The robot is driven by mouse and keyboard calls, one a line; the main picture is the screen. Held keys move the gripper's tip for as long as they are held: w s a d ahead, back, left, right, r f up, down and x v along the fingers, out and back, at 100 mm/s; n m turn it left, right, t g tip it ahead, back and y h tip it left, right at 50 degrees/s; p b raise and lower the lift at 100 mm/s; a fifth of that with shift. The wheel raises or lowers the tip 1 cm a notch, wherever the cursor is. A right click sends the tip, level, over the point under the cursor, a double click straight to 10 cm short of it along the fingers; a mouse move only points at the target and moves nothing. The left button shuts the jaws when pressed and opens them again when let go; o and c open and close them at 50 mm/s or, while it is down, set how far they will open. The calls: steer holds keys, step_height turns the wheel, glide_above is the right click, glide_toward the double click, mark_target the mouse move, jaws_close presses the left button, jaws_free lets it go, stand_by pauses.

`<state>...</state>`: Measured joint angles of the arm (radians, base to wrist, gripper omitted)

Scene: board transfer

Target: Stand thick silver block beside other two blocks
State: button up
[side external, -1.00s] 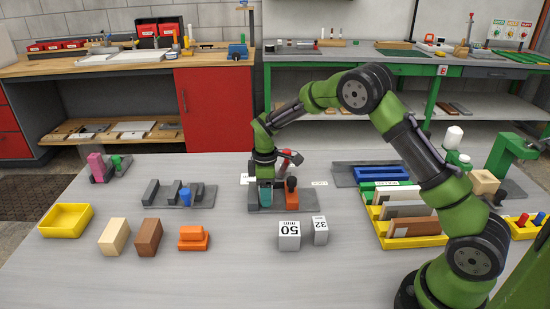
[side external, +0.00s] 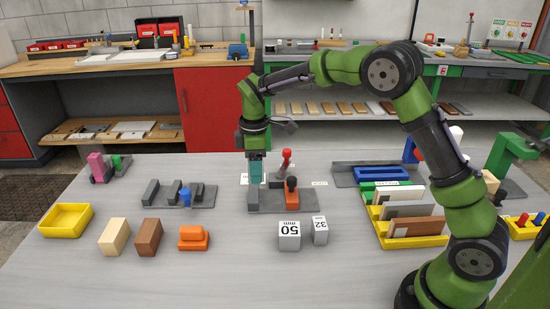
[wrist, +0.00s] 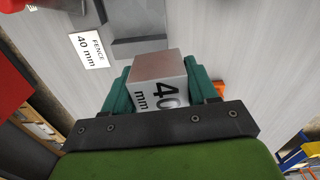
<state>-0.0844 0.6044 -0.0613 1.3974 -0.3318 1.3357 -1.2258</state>
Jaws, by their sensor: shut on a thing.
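My gripper (side external: 256,178) is shut on a silver block marked 40 mm (wrist: 158,68), which sits between the teal fingers in the wrist view. In the side view the fingers mostly hide the block. The gripper is raised above the left end of a grey fixture (side external: 265,201) with an orange part and a red-handled clamp. Two other silver blocks, one marked 50 mm (side external: 289,236) and a smaller one marked 32 mm (side external: 320,231), stand side by side on the table, in front of and to the right of the gripper.
A label reading FENCE 40 mm (wrist: 89,50) lies by the fixture. Left are a yellow tray (side external: 66,220), a beige block (side external: 114,236), a brown block (side external: 148,237) and an orange part (side external: 194,238). A yellow rack (side external: 415,242) stands right. Table between the orange part and 50 mm block is clear.

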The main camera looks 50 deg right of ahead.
glide_above(251, 243)
steer(key=shift+m, duration=0.5)
step_height(251, 243, down, 11)
steer(key=shift+a+f, duration=0.1)
steer(key=shift+f, duration=0.1)
steer(key=shift+f, duration=0.1)
steer(key=o, duration=1.3)
steer(key=shift+f, duration=0.1)
